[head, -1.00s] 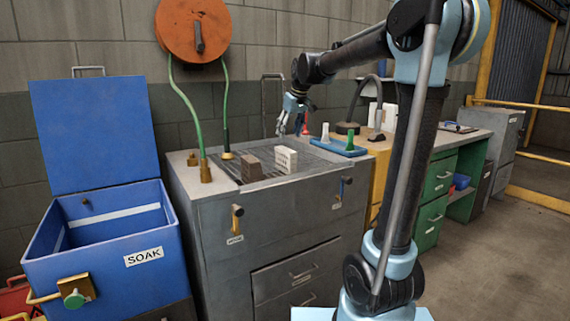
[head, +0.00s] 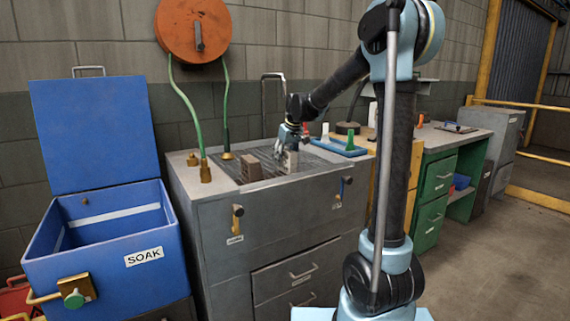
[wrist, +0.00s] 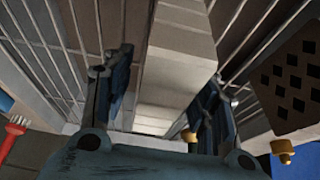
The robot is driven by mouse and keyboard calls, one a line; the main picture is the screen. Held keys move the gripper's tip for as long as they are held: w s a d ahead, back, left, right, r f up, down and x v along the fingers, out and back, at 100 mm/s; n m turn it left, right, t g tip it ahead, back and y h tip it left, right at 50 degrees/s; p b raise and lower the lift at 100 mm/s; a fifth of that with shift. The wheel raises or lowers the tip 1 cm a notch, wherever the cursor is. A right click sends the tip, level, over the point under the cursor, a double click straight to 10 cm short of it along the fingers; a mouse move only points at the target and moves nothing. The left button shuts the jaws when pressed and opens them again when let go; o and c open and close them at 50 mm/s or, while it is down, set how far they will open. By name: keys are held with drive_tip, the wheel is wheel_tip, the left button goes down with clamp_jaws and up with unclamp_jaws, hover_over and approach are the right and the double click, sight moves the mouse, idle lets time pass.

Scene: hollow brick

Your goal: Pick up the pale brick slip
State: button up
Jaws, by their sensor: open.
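The pale brick slip (head: 292,161) stands on the slatted rack on top of the grey cabinet, partly hidden behind my gripper (head: 287,143) in the head view. My gripper (wrist: 165,88) is open, with one finger on each side of the slip. Gaps seem to show between fingers and slip, but I cannot tell whether either touches.
A dark perforated brick (head: 251,168) stands just left of the slip; it also shows in the wrist view (wrist: 290,78). The open blue SOAK box (head: 143,257) is far left.

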drive_tip(key=shift+x, duration=1)
drive_tip(key=shift+f, duration=0.2)
clamp_jaws()
